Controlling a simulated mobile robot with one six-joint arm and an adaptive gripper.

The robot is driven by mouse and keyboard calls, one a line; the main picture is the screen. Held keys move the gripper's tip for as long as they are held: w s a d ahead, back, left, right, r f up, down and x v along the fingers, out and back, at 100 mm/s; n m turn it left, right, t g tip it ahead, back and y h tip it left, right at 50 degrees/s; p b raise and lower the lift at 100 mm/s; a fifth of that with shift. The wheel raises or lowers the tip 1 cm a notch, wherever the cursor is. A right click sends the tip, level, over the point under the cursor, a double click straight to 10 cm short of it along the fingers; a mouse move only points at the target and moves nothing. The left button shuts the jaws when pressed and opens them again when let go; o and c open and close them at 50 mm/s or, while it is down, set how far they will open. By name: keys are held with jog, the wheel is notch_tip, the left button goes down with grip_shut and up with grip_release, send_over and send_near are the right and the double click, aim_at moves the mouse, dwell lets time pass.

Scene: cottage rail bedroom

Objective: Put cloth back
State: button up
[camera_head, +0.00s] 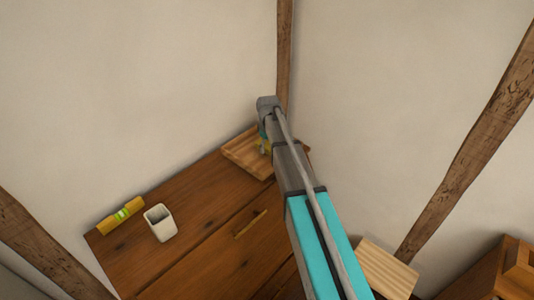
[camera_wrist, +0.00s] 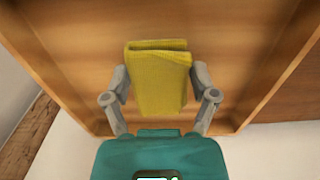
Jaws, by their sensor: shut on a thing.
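In the wrist view, a folded yellow cloth (camera_wrist: 160,88) sits between the two fingers of my gripper (camera_wrist: 160,80), which is shut on it. Below it is a wooden tray (camera_wrist: 245,60) with a raised rim. In the head view the tray (camera_head: 243,158) lies at the far end of the dresser top, near the wall corner. My gripper and the cloth are mostly hidden behind my arm there; only a sliver of yellow shows beside it. I cannot tell whether the cloth touches the tray floor.
The wooden dresser (camera_head: 190,205) also holds a white cup (camera_head: 160,222) and a yellow spirit level (camera_head: 121,215) at its left end. Bare dresser top lies between the cup and the tray. A slatted wooden piece (camera_head: 385,270) is at lower right. Walls stand close behind the tray.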

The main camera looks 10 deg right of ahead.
aim_at(268, 144)
jog(key=shift+f+b, duration=0.45)
jog(key=shift+f, duration=0.3)
jog(key=shift+f, duration=0.1)
jog(key=o, duration=0.9)
notch_tip(268, 144, up, 12)
jog(key=p, duration=1.2)
dwell(0.4)
jog(key=s+m, duration=0.2)
jog(key=s, duration=0.7)
jog(key=s+m, duration=0.2)
jog(key=s, duration=0.7)
jog(key=s+a+m, duration=0.1)
jog(key=s+m, duration=0.2)
jog(key=s, duration=0.6)
jog(key=shift+s+a, duration=0.1)
jog(key=shift+s, duration=0.3)
